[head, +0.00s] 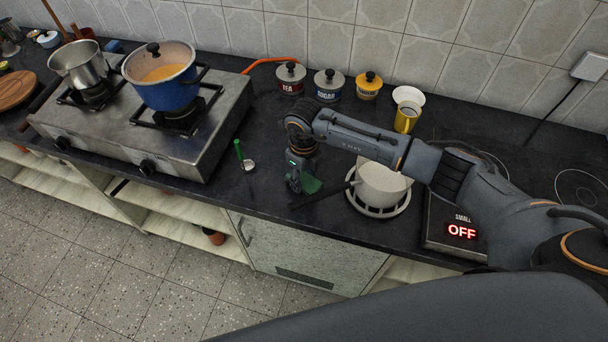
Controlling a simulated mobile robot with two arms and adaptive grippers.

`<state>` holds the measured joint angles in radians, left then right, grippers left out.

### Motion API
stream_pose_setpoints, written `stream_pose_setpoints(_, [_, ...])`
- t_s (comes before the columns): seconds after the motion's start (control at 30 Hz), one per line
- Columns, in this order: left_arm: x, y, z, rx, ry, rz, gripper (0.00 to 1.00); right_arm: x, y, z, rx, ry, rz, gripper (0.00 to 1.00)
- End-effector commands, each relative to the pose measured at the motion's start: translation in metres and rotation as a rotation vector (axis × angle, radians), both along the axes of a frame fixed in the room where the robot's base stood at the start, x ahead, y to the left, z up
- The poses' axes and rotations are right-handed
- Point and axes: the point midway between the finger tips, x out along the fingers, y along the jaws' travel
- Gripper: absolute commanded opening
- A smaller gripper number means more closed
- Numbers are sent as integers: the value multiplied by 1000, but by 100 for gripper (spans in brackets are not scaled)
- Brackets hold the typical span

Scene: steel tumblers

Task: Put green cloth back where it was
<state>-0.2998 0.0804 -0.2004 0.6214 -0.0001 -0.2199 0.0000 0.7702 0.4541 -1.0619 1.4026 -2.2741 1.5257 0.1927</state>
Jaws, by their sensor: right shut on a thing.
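The green cloth (312,185) is a small dark green patch at my right gripper (301,190), low over the black counter and left of the white pan. My right gripper points down and is shut on the cloth. The gripper hides part of the cloth, and I cannot tell whether the cloth touches the counter. My left gripper is not in view.
A white pan (381,183) with a dark handle sits on a round stand (377,211), close right of the gripper. A green-handled tool (239,152) lies left. The gas stove (180,140) holds a blue pot (163,88). Canisters (329,84) stand behind.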

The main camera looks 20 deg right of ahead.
Motion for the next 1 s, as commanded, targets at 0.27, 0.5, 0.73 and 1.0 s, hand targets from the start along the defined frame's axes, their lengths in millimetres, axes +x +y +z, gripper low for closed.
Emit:
stream_pose_setpoints(0.27, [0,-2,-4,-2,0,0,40,0,0,-3,-1,-1,0,50])
stream_pose_setpoints(0.5, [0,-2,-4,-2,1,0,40,0,-1,-3,-1,-1,0,67])
stream_pose_setpoints(0.73, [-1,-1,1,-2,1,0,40,0,0,2,0,0,0,67])
stream_pose_setpoints(1.0, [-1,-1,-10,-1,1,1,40,2,0,46,2,-6,1,67])
